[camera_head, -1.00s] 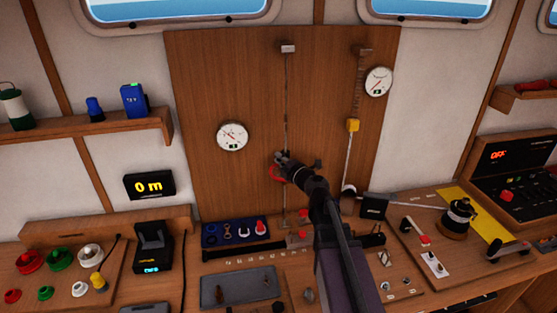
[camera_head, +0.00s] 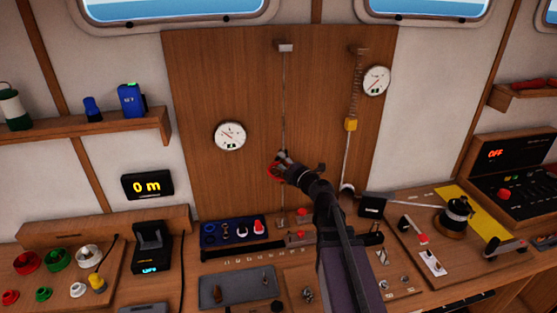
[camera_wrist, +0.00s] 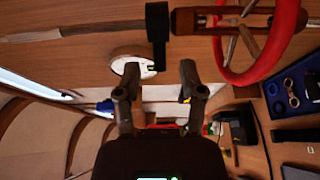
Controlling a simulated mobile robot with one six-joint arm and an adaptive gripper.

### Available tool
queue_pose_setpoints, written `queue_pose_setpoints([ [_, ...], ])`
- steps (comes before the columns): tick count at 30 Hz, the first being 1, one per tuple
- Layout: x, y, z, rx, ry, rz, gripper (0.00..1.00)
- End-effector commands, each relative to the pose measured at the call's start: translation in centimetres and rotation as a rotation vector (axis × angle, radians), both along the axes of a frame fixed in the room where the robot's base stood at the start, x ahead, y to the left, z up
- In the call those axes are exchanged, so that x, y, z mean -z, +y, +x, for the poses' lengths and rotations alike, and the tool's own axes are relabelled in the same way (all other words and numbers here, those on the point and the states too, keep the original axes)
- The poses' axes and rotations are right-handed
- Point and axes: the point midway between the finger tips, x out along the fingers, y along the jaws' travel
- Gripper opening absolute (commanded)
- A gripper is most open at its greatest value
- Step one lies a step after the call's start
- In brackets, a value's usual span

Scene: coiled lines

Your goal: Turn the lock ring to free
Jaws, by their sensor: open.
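A red spoked ring (camera_wrist: 262,62) shows at the upper right of the wrist view, around a brown slotted bracket (camera_wrist: 215,20). In the head view the red ring (camera_head: 273,171) is partly hidden behind my gripper (camera_head: 281,160) at the wooden panel (camera_head: 220,80). A black collar (camera_wrist: 185,20) with a flat black bar (camera_wrist: 158,40) sits left of the bracket in the wrist view. I cannot tell for certain which part is the lock ring. My gripper (camera_wrist: 158,75) is open, its fingers apart and empty, the black bar's end near the gap between the tips.
White dials (camera_head: 230,136) (camera_head: 376,81) are on the panel, and a thin vertical line (camera_head: 284,90) runs above my gripper. Below is a crowded console with a blue tray (camera_head: 222,233). The panel's left part is fairly clear.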

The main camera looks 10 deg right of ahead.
Motion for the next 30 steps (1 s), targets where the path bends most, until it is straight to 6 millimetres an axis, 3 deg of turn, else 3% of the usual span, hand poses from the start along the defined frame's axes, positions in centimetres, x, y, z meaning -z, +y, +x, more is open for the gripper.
queue_pose_setpoints([
  [6, 0.0, -1.1, -2.9, 0.001, 0.000, 0.000, 0.51],
  [12, 0.0, -1.7, -4.2, 0.000, -0.001, 0.000, 0.51],
  [30, -0.3, -2.2, -4.1, 0.032, -0.006, 0.027, 0.51],
])
